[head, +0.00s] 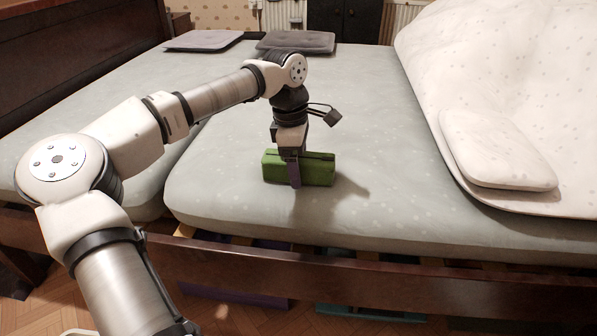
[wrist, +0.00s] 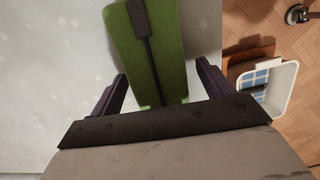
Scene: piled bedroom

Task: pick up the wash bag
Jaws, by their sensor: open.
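The wash bag (head: 318,172) is a green, box-shaped bag lying on the grey mattress near its front edge. In the wrist view the bag (wrist: 165,60) shows a dark zip strip along its top. My gripper (head: 296,178) points down at the bag from above. In the wrist view its two dark purple fingers (wrist: 160,85) are apart, one on each side of the bag's near end, with a gap on either side. In the head view one finger covers part of the bag's front face.
The mattress (head: 230,190) around the bag is clear. A white pillow (head: 495,150) lies on the spotted cover at the right. Two flat grey cushions (head: 296,41) lie at the back. A dark wooden rail (head: 330,277) runs along the front; a white bin (wrist: 270,88) stands on the floor.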

